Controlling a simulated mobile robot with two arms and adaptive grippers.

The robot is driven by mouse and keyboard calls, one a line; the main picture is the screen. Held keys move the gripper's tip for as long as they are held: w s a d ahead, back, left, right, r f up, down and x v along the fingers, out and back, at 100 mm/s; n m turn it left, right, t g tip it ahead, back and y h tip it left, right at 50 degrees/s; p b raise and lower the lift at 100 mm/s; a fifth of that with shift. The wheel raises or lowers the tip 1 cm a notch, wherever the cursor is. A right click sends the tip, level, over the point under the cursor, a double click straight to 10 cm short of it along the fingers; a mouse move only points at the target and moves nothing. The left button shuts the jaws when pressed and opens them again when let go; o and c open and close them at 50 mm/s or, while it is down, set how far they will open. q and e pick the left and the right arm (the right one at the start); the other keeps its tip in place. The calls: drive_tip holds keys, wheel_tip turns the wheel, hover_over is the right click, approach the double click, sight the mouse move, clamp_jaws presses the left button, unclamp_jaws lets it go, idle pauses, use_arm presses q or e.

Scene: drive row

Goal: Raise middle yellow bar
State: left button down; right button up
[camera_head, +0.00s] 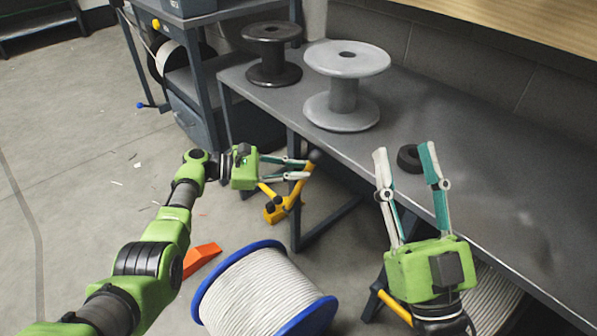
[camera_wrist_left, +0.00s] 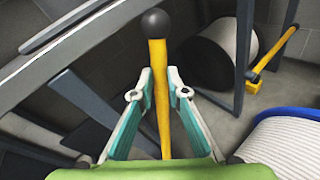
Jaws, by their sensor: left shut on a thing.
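The yellow bar (camera_wrist_left: 160,100) with a black ball knob at its end stands between the fingers of my left gripper (camera_wrist_left: 161,82) in the left wrist view. In the head view my left gripper (camera_head: 305,169) is closed around the bar's upper part, just below the knob, beside the bench's near edge. The bar (camera_head: 300,187) slants down to a yellow foot near the floor. Its finger contact is partly hidden. My right gripper (camera_head: 405,152) is open and empty above the bench. Another yellow bar (camera_head: 394,304) shows below it, partly hidden by my right arm.
A grey bench (camera_head: 465,190) carries a grey spool (camera_head: 344,95), a dark spool (camera_head: 271,62) and a black roll (camera_head: 408,158). A blue-rimmed cable reel (camera_head: 258,290) and an orange wedge (camera_head: 201,259) are on the floor. Floor at left is mostly clear.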

use_arm(q)
drive_tip(key=c, duration=2)
unclamp_jaws()
drive_tip(key=shift+f, duration=0.1)
drive_tip(key=shift+o, duration=0.2)
drive_tip(key=v, duration=1.2)
drive_tip(key=shift+f, duration=0.1)
